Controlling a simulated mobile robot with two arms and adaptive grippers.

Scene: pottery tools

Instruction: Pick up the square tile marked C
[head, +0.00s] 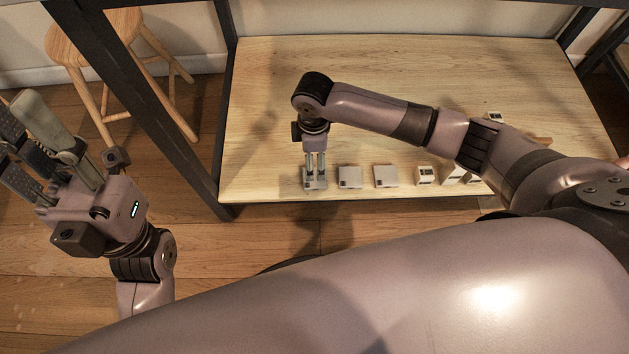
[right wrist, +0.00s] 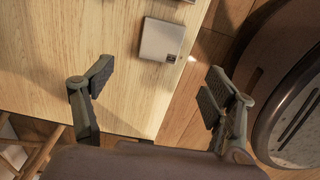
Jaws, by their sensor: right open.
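Several small pale grey square tiles stand in a row along the near edge of the wooden table. The leftmost tile (head: 314,184) is under my right gripper (head: 316,172), and two more tiles (head: 350,177) (head: 386,176) lie to its right. The marks are too small to read, so I cannot tell which is C. In the right wrist view a tile with a dark corner mark (right wrist: 162,40) lies beyond the spread fingers of my right gripper (right wrist: 158,82), which is open and empty. My left gripper (head: 32,125) is raised at the left, fingers apart and empty, away from the table.
A white block with a dark face (head: 425,175) and other pale pieces (head: 453,174) continue the row to the right, partly behind my arm. A small piece (head: 494,117) lies farther back. The wooden table (head: 270,90) is mostly bare; a stool (head: 95,45) stands left.

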